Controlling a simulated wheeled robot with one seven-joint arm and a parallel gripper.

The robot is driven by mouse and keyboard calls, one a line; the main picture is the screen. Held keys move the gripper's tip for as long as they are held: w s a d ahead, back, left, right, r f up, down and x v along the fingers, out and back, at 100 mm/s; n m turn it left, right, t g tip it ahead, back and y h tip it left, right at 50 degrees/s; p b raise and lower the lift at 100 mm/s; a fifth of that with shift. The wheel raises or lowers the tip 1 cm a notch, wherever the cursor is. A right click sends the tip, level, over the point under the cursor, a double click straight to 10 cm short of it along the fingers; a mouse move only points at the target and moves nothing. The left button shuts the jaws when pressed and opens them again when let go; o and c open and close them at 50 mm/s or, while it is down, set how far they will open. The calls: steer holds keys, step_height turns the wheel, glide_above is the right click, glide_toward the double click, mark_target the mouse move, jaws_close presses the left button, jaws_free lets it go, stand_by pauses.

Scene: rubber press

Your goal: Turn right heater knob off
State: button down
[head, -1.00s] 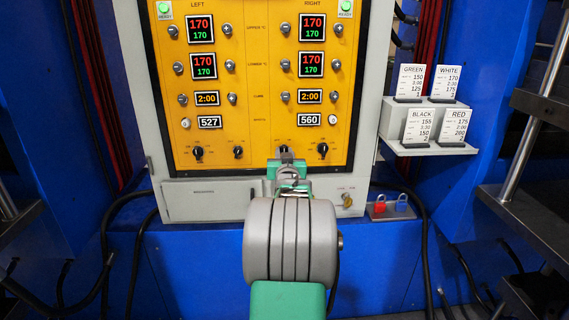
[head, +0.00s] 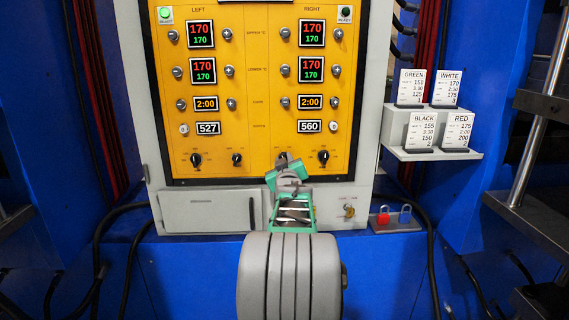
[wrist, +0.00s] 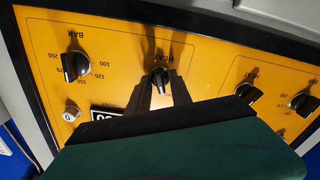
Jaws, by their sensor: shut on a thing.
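The right heater knob (wrist: 160,78), black and under an upside-down HEAT label in the wrist view, is on the yellow control panel (head: 257,100). My gripper (wrist: 163,88) is shut on it, with one grey finger on each side. In the head view my gripper (head: 285,166) is tilted at the panel's lower edge and hides most of this knob. The READY lamp on the right (head: 345,13) is dark; the one on the left (head: 165,14) is lit green.
The black right BAR knob (head: 323,156) sits close beside the gripper. The left side's two knobs (head: 196,159) (head: 237,159) are farther left. Below are a grey cabinet door and a key switch (head: 349,210).

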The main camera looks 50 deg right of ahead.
steer(key=c, duration=1.5)
jaws_free()
steer(key=shift+w, duration=0.1)
steer(key=v, duration=0.8)
